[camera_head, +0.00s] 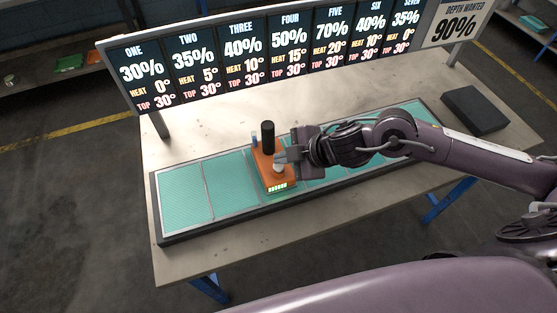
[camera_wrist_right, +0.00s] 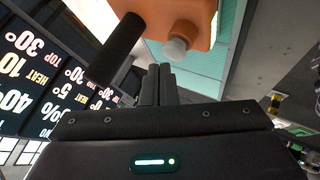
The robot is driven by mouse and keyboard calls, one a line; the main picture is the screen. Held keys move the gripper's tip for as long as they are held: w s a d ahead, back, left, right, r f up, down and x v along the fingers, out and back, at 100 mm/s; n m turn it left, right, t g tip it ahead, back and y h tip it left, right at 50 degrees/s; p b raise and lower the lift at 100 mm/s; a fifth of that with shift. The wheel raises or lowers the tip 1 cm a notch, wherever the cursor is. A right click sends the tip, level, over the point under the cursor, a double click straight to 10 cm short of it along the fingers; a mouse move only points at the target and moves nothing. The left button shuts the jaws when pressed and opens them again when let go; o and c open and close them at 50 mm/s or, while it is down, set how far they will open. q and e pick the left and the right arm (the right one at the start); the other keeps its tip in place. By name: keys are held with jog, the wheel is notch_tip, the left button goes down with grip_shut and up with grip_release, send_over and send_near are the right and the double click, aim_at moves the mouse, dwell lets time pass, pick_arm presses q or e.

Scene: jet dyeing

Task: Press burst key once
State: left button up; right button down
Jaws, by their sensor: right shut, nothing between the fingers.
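An orange handheld unit (camera_head: 266,178) stands on the teal panel strip, left of the table's middle. It has a black upright post (camera_head: 267,138), a small whitish round key (camera_head: 279,169) and a lit green bar display (camera_head: 277,186) at its front. My right gripper (camera_head: 281,157) is shut and empty, reaching in from the right just beside the key. In the wrist view the shut fingers (camera_wrist_right: 158,70) point toward the whitish key (camera_wrist_right: 177,48) on the orange unit (camera_wrist_right: 200,12); contact cannot be told. The black post (camera_wrist_right: 117,48) is to their left. My left gripper is not in view.
The teal panels (camera_head: 183,187) lie in a dark frame on the table (camera_head: 350,205). A board (camera_head: 240,62) of numbered percent panels stands behind; a sign (camera_head: 455,22) reads "Depth wanted 90%". A black block (camera_head: 474,109) lies at the right. The table's front strip is clear.

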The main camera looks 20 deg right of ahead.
aim_at(283, 167)
jog(key=shift+r, duration=0.25)
notch_tip(283, 167, up, 5)
jog(key=p, duration=0.5)
dwell(0.4)
dwell(0.5)
